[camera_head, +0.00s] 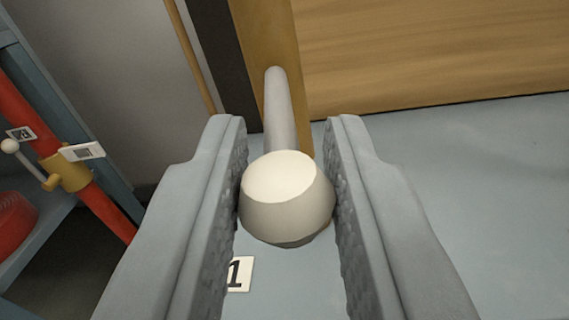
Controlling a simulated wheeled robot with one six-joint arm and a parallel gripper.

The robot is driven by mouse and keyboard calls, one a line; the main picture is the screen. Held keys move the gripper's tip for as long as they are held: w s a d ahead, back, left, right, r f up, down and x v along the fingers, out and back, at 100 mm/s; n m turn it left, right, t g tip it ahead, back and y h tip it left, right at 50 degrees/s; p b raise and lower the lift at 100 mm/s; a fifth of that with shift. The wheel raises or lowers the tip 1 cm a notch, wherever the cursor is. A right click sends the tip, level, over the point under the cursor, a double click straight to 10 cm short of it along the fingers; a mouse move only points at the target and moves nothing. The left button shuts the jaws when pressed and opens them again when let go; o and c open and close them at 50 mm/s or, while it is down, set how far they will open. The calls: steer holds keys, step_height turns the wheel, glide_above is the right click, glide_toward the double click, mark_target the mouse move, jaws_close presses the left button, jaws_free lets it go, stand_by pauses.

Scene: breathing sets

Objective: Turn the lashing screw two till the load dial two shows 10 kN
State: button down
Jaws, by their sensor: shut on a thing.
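My gripper (287,200) is shut on a pale round knob (287,205) with a flat bright face. The knob sits between the two ribbed jaws, at the end of a grey rod (279,110) that runs up and away to a brown-yellow post. A small white plate (240,274) with a "1" shows below the knob, partly hidden by the left jaw. I see no load dial in this view. I cannot tell whether this knob belongs to lashing screw two.
At the left, a red bar (103,212) carries a yellow collar (68,171) with a small ball-ended lever (10,146) and white tags. A red coil (14,222) lies on a blue-grey shelf. A wooden panel (440,50) stands behind; the blue-grey surface at right (490,190) is clear.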

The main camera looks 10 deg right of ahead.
steer(key=c, duration=1.3)
jaws_free()
steer(key=shift+s, duration=0.1)
steer(key=v, duration=1.7)
steer(key=shift+s+a, duration=0.1)
steer(key=shift+s, duration=0.05)
